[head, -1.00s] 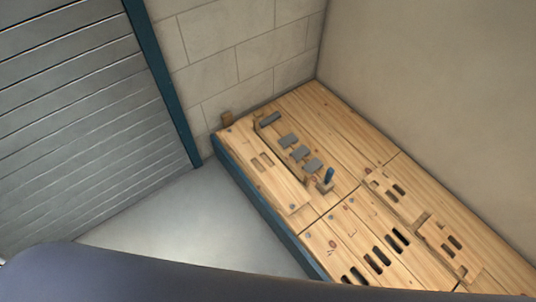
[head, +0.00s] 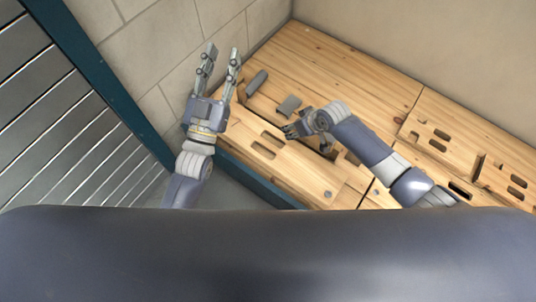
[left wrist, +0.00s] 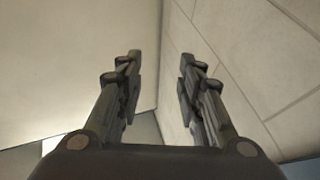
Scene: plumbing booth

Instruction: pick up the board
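Pale wooden boards with slots lie on the wooden bench top; I cannot tell which one the task means. One long board (head: 262,150) with two slots lies along the bench's front left edge. Another slotted board (head: 428,137) lies further right, with one more (head: 508,182) beyond it. My left gripper (head: 222,54) is open and empty, raised over the bench's far left corner near the block wall. In the left wrist view its fingers (left wrist: 157,68) stand apart with only walls beyond. My right gripper (head: 293,130) is over the long board's right side; its fingers are too small to judge.
Grey blocks (head: 289,105) and a grey cylinder (head: 256,82) lie on the bench behind the long board. The block wall (head: 160,50) is close to my left gripper. A blue post (head: 105,83) and metal shutter (head: 45,110) stand at left. The back bench top is clear.

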